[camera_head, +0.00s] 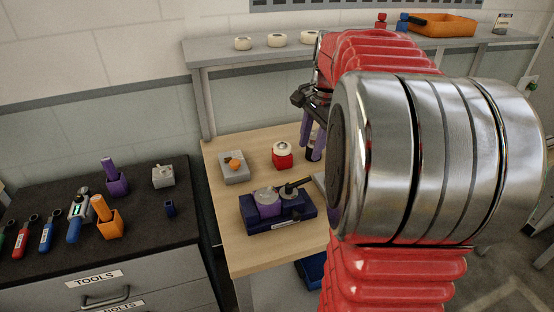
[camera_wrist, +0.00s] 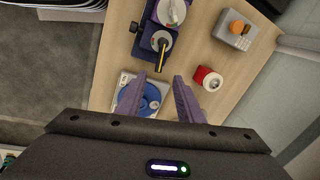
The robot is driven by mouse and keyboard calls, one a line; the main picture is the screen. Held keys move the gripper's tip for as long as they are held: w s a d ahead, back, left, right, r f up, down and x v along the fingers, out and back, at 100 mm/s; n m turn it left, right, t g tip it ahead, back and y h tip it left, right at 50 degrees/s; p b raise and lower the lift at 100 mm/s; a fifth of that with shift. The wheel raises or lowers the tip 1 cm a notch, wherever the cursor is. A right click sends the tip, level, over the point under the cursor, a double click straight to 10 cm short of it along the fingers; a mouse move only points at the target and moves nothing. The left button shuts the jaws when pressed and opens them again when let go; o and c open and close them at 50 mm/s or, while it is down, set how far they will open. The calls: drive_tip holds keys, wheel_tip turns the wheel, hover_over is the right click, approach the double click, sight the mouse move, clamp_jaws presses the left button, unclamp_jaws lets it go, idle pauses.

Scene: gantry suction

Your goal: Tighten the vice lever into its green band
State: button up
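The vice is a dark blue block (camera_head: 277,219) on the wooden bench, with two round grey-topped parts and a black lever (camera_head: 293,187) across the right one. In the wrist view the blue block (camera_wrist: 149,40) is above my fingers, and the lever (camera_wrist: 161,58) points down towards the gap between them, with a yellowish stripe. A pale dial (camera_wrist: 172,11) at the top edge bears small coloured marks; I cannot clearly make out a green band. My gripper (camera_wrist: 159,77) is open and empty, its two purple fingers apart. In the head view my gripper (camera_head: 311,150) hangs behind the vice, partly hidden by my arm.
A grey plate with a blue disc (camera_wrist: 151,97) lies below my fingers. A dark tool cabinet (camera_head: 100,255) is left; a shelf (camera_head: 225,50) runs behind.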

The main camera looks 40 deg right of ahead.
sight(305, 179)
drive_tip(key=shift+d+f+m, duration=0.1)
drive_tip(key=shift+d+m, duration=0.2)
drive_tip(key=shift+d, duration=0.3)
drive_tip(key=w+f, duration=0.1)
drive_tip(key=f, duration=0.8)
drive_tip(key=w+f, duration=0.1)
drive_tip(key=f, duration=0.3)
drive_tip(key=shift+w+d+f, duration=0.1)
drive_tip(key=shift+w+f, duration=0.15)
drive_tip(key=shift+w, duration=0.1)
clamp_jaws()
